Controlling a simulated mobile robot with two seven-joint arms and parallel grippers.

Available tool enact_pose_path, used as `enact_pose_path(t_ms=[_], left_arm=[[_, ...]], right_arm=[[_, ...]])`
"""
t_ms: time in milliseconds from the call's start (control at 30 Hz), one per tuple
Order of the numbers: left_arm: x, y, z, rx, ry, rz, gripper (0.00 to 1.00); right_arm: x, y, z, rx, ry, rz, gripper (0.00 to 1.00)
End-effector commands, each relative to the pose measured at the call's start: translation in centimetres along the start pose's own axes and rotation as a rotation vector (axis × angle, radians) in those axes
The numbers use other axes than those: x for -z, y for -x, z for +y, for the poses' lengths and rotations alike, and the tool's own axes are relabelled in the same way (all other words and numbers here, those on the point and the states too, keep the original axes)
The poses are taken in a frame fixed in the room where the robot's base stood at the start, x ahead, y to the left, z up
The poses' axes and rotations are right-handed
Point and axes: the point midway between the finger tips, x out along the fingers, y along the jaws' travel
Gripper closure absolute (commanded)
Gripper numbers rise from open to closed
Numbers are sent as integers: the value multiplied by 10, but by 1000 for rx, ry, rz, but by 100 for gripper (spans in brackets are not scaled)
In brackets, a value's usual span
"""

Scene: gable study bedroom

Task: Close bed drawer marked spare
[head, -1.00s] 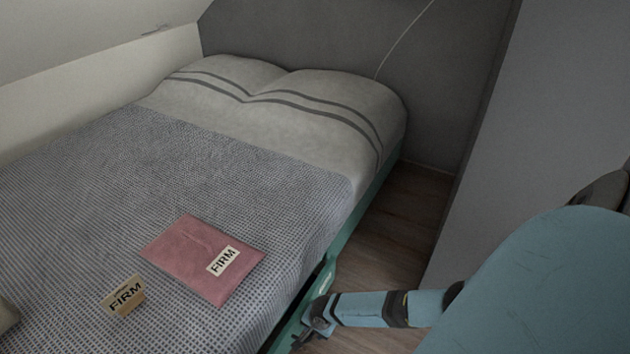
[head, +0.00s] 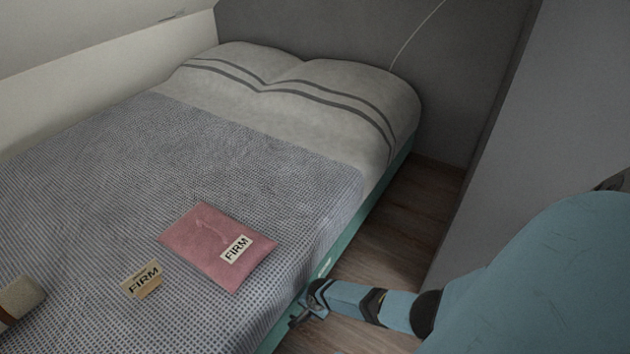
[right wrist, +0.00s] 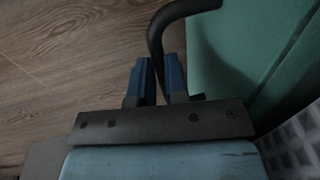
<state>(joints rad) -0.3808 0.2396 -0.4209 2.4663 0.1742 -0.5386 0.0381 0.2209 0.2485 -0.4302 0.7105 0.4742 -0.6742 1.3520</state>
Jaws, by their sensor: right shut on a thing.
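The green bed drawer front (head: 276,338) runs along the right side of the bed, with a pale label (head: 325,268) too small to read. No dark gap shows between it and the bed side in the head view. My right gripper (head: 306,317) is at the drawer front, low beside the bed. In the right wrist view, its blue fingers (right wrist: 157,72) are shut on the dark curved handle (right wrist: 166,22), beside the green panel (right wrist: 222,55). My left gripper is not in view.
The bed (head: 215,165) has a grey checked blanket carrying a pink pouch (head: 205,240) and a small tan block (head: 146,288), both marked FIRM, plus a beige roll (head: 20,300). A strip of wood floor (head: 405,215) lies between bed and grey wall (head: 540,150).

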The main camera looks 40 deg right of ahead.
Motion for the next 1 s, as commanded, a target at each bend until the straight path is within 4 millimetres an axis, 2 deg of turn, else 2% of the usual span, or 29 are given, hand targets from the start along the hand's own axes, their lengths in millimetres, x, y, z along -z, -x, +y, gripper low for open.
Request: enact_pose_path(t_ms=[33,267,300,400,767,867,1000], left_arm=[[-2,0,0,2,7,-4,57],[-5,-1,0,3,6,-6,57],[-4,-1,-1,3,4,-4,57],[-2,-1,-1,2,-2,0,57],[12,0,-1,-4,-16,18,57],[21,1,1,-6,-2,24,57],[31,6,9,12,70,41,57]], right_arm=[[7,2,-6,11,-1,9,100],[7,2,-8,16,-1,9,100],[7,2,-8,16,-1,9,82],[6,2,-7,15,-1,7,61],[1,6,-5,9,-1,2,61],[1,19,-4,9,-1,1,61],[1,49,-5,10,-1,1,61]])
